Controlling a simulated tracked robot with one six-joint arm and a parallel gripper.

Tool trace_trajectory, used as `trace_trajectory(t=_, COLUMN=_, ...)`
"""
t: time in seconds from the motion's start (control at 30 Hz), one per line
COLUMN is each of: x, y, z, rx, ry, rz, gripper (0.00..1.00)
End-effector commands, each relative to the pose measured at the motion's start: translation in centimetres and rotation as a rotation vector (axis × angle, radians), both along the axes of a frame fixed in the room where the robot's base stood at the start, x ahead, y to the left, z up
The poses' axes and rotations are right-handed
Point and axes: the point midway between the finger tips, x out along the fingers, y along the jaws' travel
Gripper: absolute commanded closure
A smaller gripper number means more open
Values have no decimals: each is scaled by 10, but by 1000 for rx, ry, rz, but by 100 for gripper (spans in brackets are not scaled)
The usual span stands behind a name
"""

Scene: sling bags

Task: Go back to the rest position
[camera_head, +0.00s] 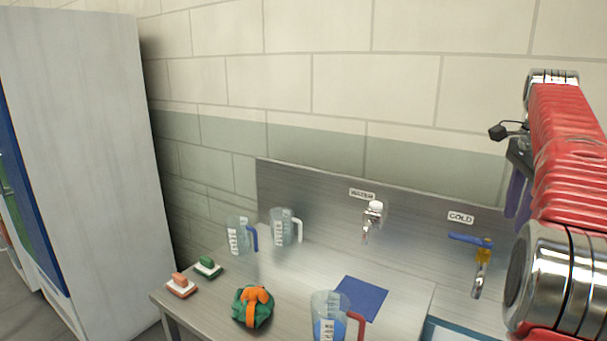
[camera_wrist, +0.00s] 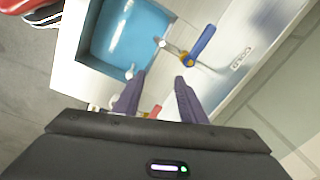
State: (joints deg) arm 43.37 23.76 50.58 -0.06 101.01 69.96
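My gripper (camera_wrist: 160,90) shows in the wrist view with its two dark purple fingers apart and nothing between them. It hangs above the counter near the blue basin (camera_wrist: 95,60) and a tap with a blue lever (camera_wrist: 203,42). In the head view my red arm fills the right side, and part of a purple finger (camera_head: 514,192) shows beside it; the rest of the gripper is hidden behind the arm. A jug with a red handle and blue contents (camera_head: 328,318) stands at the counter's front.
A steel counter (camera_head: 213,300) holds a clear jug with a blue handle (camera_head: 238,235), one with a white handle (camera_head: 281,228), two brushes (camera_head: 181,286), a green and orange bundle (camera_head: 251,310) and a blue mat (camera_head: 361,298). Taps (camera_head: 371,221) line the backsplash. A tall grey cabinet (camera_head: 95,150) stands left.

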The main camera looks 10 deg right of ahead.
Motion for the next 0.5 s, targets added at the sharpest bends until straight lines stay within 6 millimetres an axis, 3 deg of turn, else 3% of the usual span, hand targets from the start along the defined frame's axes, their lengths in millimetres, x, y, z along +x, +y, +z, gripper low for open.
trace_trajectory(t=0.13, x=3, y=0, z=-25, rx=-17, ry=1, rz=160, gripper=62)
trace_trajectory(t=0.27, x=7, y=14, z=-43, rx=-44, ry=-3, rz=333, gripper=62)
trace_trajectory(t=0.5, x=9, y=59, z=-68, rx=-101, ry=-15, rz=642, gripper=62)
